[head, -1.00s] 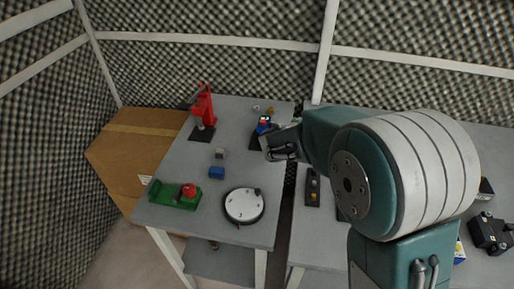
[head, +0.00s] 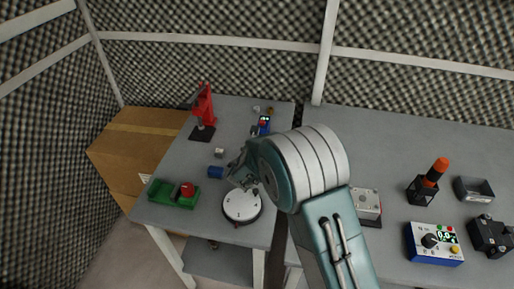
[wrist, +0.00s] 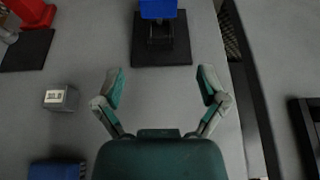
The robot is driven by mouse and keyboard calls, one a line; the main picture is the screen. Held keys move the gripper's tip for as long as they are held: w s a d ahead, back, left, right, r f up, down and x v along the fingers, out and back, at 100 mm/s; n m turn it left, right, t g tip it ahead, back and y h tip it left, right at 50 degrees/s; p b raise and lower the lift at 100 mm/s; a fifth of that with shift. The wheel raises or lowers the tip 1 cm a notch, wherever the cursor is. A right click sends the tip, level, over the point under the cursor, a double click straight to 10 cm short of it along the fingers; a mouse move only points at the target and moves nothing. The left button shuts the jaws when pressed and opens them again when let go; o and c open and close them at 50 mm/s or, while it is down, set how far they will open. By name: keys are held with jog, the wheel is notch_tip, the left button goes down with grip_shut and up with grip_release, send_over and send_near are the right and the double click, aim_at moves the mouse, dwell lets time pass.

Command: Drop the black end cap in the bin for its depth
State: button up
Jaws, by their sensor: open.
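My gripper (head: 240,168) is open and empty over the left table, just above the white round disc in the head view. In the wrist view its fingers (wrist: 161,75) are spread over bare grey surface. The white disc (head: 240,208) has dark numerals on its top. A blue device on a black base (head: 264,122) stands at the back; it also shows beyond the fingers in the wrist view (wrist: 158,10). I cannot make out a black end cap for certain, nor which thing is the bin.
The left table also holds a red press (head: 203,106), a small grey block (head: 219,152), a blue block (head: 215,172) and a green tray (head: 165,194).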

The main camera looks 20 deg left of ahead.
jog(key=x, duration=1.1)
jog(key=c, duration=1.2)
